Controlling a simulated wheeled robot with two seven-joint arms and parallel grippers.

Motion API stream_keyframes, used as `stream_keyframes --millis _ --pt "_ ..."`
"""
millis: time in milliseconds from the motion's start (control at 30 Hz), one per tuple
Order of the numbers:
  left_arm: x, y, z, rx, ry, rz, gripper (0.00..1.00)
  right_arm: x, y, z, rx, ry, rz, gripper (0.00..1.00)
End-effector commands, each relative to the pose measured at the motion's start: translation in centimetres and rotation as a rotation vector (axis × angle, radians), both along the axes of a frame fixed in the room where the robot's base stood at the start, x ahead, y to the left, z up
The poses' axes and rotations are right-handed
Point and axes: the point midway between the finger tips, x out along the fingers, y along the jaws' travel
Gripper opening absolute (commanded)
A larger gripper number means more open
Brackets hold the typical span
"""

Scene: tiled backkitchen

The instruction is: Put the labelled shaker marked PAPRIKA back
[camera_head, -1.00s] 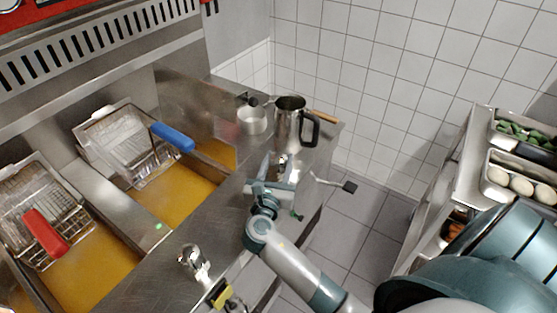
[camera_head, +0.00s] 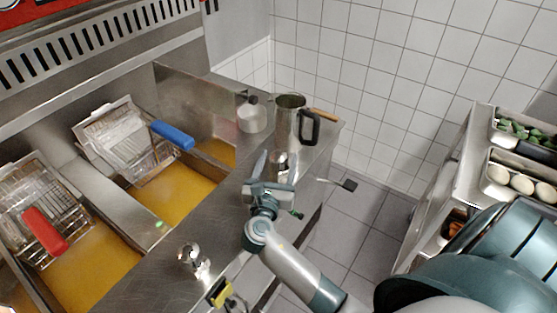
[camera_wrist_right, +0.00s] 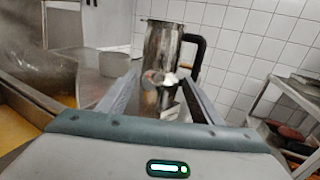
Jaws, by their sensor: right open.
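A small shiny metal shaker (camera_head: 281,158) stands on the steel counter in front of the tall steel pitcher (camera_head: 290,118). My right gripper (camera_head: 274,167) is open, low over the counter, with its fingers reaching toward this shaker. In the right wrist view the shaker (camera_wrist_right: 158,80) shows between the two spread fingers (camera_wrist_right: 160,84), with the pitcher (camera_wrist_right: 163,48) behind it. A second small metal shaker (camera_head: 190,257) stands nearer on the counter. No label is readable on either, so I cannot tell which is PAPRIKA. My left gripper is not in view.
A pale round pot (camera_head: 252,118) stands left of the pitcher. Fryer baskets with a blue handle (camera_head: 172,135) and a red handle (camera_head: 45,231) sit over the oil at left. A yellow-and-black fitting (camera_head: 221,292) is at the counter's front. Food trays (camera_head: 515,190) stand at right.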

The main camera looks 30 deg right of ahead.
Motion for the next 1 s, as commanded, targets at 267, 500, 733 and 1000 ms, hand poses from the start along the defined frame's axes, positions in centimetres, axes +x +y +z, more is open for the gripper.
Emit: stream_keyframes --millis 267,500,733,1000 --pt "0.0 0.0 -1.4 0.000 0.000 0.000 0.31 -2.9 2.9 -0.3 0.004 0.000 0.001 0.59" --pt "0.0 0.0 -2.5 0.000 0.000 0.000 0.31 -5.9 5.9 -0.3 0.004 -0.001 0.000 0.59" --pt "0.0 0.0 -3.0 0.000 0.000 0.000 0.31 -7.6 7.6 -0.1 0.002 -0.001 -0.001 0.59" --pt "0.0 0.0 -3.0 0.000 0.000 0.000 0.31 -8.0 7.9 0.1 0.001 -0.001 -0.001 0.59"
